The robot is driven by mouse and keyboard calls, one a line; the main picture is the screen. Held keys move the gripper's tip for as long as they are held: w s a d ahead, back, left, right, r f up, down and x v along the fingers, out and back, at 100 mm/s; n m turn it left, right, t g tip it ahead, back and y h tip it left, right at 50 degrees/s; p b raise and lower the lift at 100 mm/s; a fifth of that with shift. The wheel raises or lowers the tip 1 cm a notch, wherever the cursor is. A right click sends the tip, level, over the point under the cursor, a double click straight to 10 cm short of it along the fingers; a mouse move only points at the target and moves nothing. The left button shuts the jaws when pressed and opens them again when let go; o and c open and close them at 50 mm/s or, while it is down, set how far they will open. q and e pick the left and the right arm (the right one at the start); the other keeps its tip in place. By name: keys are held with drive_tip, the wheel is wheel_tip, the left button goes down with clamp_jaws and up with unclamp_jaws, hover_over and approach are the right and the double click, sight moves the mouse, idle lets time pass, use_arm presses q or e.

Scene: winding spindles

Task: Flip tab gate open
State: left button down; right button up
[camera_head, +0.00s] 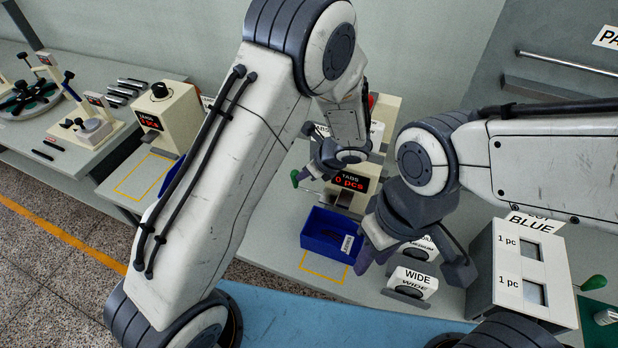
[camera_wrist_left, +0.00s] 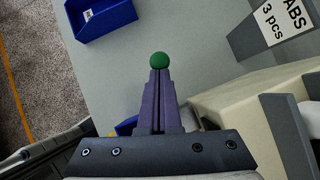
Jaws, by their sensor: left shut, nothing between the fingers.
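The tab dispenser, with its cream body and dark "TABS 0 pcs" display (camera_head: 352,182), stands behind the blue bin in the head view. Its lit count looks like 0. A green ball knob (camera_head: 294,176) sits left of it, and shows in the left wrist view (camera_wrist_left: 160,60). My left gripper (camera_head: 303,173) is shut and empty, its purple fingertips (camera_wrist_left: 159,72) right at the knob. Whether they touch it, I cannot tell. The gate itself is mostly hidden by my left arm. My right gripper (camera_head: 413,265) is open, fingers spread, above the front of the bench.
A blue bin (camera_head: 322,243) stands on the bench just in front of the dispenser. A "BLUE" dispenser (camera_head: 520,270) stands at right. Another display unit (camera_head: 172,115) stands at left.

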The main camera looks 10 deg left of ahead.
use_arm(q)
drive_tip(key=shift+a, duration=0.2)
